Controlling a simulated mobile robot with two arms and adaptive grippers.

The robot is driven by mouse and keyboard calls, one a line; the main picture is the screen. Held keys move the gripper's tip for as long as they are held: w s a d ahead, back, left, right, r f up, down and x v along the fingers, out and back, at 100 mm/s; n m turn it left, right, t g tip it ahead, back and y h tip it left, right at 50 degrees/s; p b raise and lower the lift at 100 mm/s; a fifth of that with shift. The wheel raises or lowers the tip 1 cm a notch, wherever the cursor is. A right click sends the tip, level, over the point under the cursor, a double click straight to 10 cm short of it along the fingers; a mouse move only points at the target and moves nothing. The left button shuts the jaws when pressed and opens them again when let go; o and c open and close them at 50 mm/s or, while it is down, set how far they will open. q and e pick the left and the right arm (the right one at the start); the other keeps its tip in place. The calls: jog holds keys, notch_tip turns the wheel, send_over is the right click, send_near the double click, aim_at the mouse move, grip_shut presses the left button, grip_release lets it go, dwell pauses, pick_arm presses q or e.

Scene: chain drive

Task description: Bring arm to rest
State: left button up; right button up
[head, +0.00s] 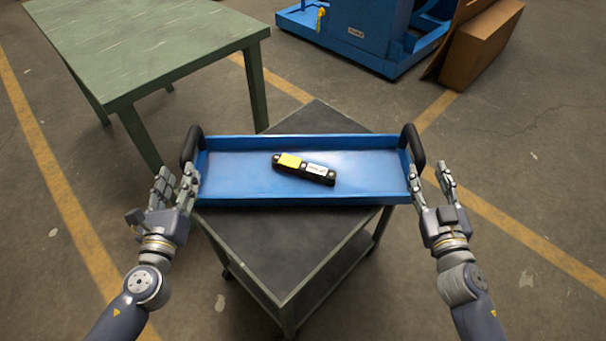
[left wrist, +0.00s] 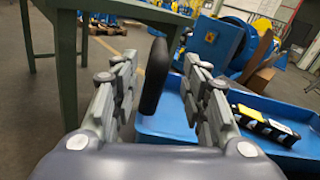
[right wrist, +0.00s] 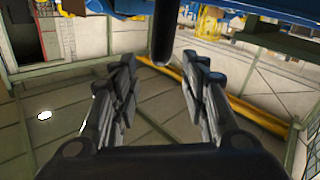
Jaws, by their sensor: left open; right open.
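My left gripper (head: 176,186) is open and empty at the left end of a blue tray (head: 228,170), just in front of its black left handle (head: 191,146). In the left wrist view the left handle (left wrist: 154,75) stands beyond and between the open fingers (left wrist: 150,88). My right gripper (head: 432,184) is open and empty at the tray's right end, near the black right handle (head: 414,148). In the right wrist view a dark handle end (right wrist: 164,35) shows between the open fingers (right wrist: 160,80). A black chain-like part (head: 318,174) with yellow and white labels lies in the tray.
The tray rests on a dark-topped cart (head: 277,250) and overhangs it on both sides. A green table (head: 150,45) stands at back left. A blue machine (head: 365,35) and a brown box (head: 480,45) are at the back right. Floor on the right is clear.

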jog(key=shift+s, duration=0.35)
dwell(0.3)
